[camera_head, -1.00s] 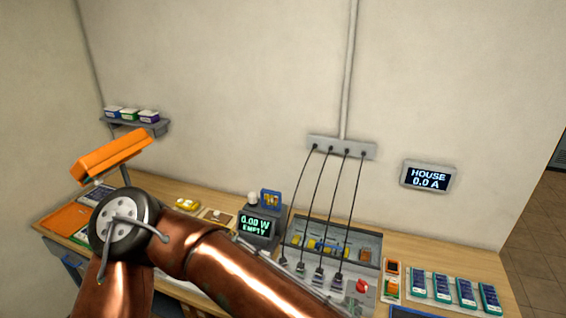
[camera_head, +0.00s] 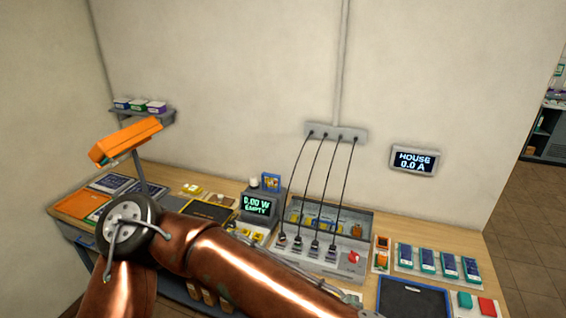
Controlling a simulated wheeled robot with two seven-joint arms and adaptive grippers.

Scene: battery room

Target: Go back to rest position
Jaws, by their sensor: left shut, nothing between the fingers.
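My left arm, copper-coloured, comes in from the lower left, bends at a dark round elbow joint and reaches across the front of the bench (camera_head: 455,240) towards the bottom middle. My left gripper (camera_head: 352,298) shows only in small part at the far end of this arm, low in the view. It is shut with nothing held, and the arm hides much of it. My right gripper is not in view.
A meter box (camera_head: 258,205) reads 0.00 W EMPTY. Several black cables hang from a wall strip (camera_head: 336,132) to chargers. Blue-green packs (camera_head: 427,261) and a dark mat (camera_head: 412,298) lie at right. An orange lamp (camera_head: 124,140) stands at left. Open floor (camera_head: 530,235) is at far right.

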